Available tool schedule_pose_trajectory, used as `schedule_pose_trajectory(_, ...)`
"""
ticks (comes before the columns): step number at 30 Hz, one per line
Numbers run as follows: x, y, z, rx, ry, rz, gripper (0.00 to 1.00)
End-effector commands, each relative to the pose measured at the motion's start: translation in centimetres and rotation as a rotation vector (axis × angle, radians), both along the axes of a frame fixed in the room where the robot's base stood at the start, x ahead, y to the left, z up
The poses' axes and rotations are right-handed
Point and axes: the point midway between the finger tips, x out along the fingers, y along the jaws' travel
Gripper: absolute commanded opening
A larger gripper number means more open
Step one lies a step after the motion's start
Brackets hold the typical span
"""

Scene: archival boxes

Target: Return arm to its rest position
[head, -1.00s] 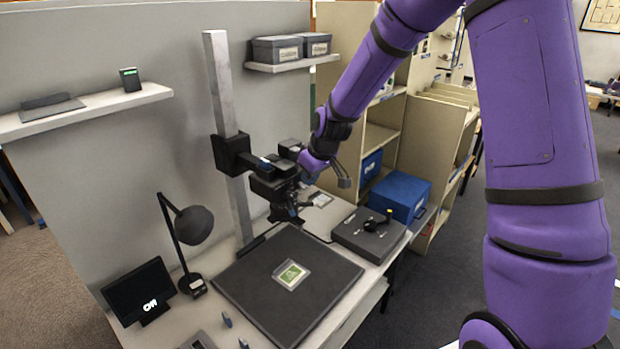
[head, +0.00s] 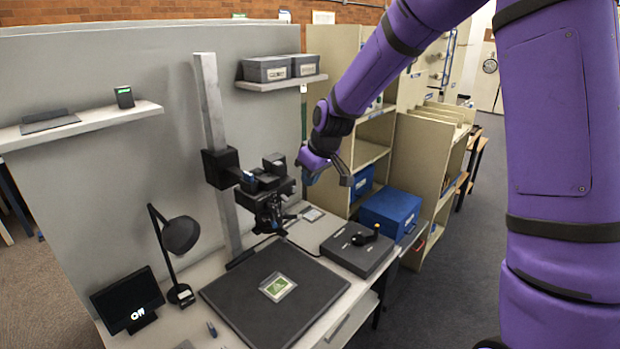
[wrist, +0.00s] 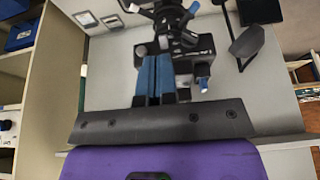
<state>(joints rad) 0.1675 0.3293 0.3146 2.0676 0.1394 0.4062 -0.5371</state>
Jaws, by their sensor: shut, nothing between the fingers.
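My purple arm comes in from the upper right of the head view. My gripper (head: 328,178) is at its end, in the air to the right of the black camera rig (head: 262,192) on the grey column. In the wrist view its blue-lined fingers (wrist: 154,80) are together with nothing between them. The gripper appears apart from the rig, though the gap in depth is hard to judge.
Below are a dark copy board (head: 228,302) with a green card (head: 278,287), a grey control box (head: 350,256) and a blue box (head: 390,212). A lamp (head: 180,235) and small screen (head: 127,296) stand left. A shelf (head: 281,82) holds grey boxes.

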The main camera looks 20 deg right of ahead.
Motion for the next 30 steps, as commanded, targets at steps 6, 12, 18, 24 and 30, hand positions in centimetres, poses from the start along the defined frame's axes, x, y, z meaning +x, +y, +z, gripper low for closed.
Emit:
schedule_pose_trajectory(6, -0.2, -0.1, 0.3, -0.002, -0.001, -0.002, 0.0)
schedule_pose_trajectory(12, -2.7, -0.8, 3.5, -0.025, -0.009, -0.037, 0.0)
schedule_pose_trajectory(18, -7.7, -2.1, 8.3, -0.053, -0.02, -0.109, 0.0)
schedule_pose_trajectory(24, -13.2, -3.5, 12.2, -0.068, -0.03, -0.192, 0.0)
schedule_pose_trajectory(30, -19.0, -4.8, 15.1, -0.066, -0.045, -0.28, 0.0)
